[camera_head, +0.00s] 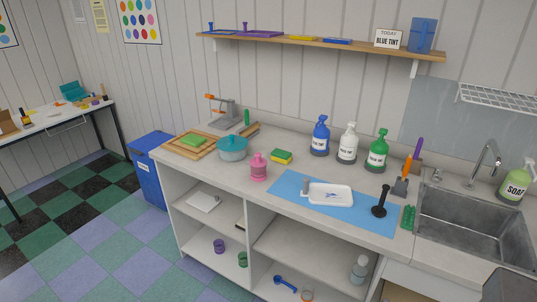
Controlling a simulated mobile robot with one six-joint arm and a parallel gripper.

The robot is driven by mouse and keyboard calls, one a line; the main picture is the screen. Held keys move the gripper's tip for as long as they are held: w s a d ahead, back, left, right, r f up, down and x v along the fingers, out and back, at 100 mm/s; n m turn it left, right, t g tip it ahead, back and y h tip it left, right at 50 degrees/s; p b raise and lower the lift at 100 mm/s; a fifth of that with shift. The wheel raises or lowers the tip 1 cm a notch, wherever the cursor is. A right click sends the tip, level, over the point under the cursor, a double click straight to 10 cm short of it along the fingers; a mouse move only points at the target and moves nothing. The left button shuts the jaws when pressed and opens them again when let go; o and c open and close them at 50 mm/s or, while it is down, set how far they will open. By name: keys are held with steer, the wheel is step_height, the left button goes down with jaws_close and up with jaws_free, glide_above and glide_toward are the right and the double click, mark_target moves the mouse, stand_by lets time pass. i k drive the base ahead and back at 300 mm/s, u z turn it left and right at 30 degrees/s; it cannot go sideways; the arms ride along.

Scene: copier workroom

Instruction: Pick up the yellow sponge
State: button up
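A small yellow sponge (281,158) with a green top lies flat on the light countertop (290,179), towards the back. It sits between the teal lidded pot (232,150) on its left and the blue spray bottle (320,136) on its right. The pink bottle (258,168) stands in front of it to the left. Nothing covers the sponge, and clear counter shows around it. My gripper is not in view.
A blue mat (345,217) with a white tray (330,194) and black plunger-like tool (381,202) lies front right. White (347,146) and green (377,151) spray bottles stand behind. The sink (470,220) is right; a shelf (300,42) hangs above.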

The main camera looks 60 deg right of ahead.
mark_target(280, 156)
steer(key=u, duration=0.95)
steer(key=k, duration=0.1)
steer(key=z, duration=2.75)
steer(key=k, duration=0.6)
steer(key=u, duration=0.1)
steer(key=i, duration=0.6)
steer(key=z, duration=0.15)
